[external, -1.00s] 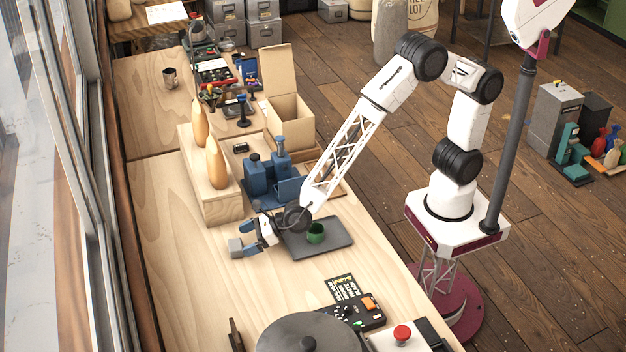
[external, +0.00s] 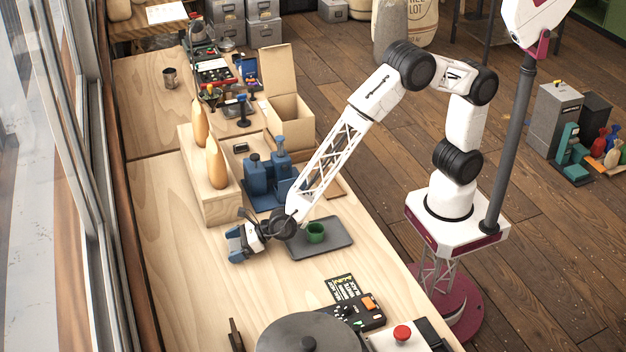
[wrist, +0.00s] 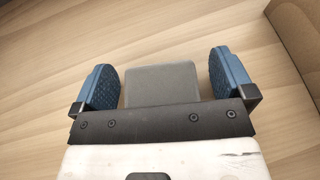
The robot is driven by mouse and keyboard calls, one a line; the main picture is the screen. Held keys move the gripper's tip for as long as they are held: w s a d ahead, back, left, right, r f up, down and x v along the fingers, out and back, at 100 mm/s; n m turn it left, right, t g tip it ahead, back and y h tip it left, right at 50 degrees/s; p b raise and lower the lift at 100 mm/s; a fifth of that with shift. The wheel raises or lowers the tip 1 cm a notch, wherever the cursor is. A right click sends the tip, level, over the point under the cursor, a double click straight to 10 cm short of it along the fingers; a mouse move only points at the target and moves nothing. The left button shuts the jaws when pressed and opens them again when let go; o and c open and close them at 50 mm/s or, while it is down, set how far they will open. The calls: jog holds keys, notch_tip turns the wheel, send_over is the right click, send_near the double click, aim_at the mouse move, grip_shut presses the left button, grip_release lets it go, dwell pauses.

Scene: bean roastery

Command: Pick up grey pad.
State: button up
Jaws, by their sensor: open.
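The grey pad (wrist: 162,84) is a flat, rounded rectangular piece on the light wooden table. In the wrist view it sits between the two blue finger pads of my gripper (wrist: 162,64), with a gap on each side. Its near end is hidden behind the dark gripper bar. My gripper is open and holds nothing. In the external view my gripper (external: 238,244) is low over the left part of the table and hides the pad there.
A dark tray (external: 325,246) with a green cup (external: 315,232) lies right of my gripper. A wooden riser (external: 214,205) with two tan bottle-like pieces and blue containers (external: 262,177) on a mat stand behind.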

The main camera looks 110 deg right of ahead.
aim_at(234, 245)
dwell(0.3)
jog(key=c, duration=1)
jog(key=shift+r, duration=0.1)
jog(key=shift+r, duration=4.9)
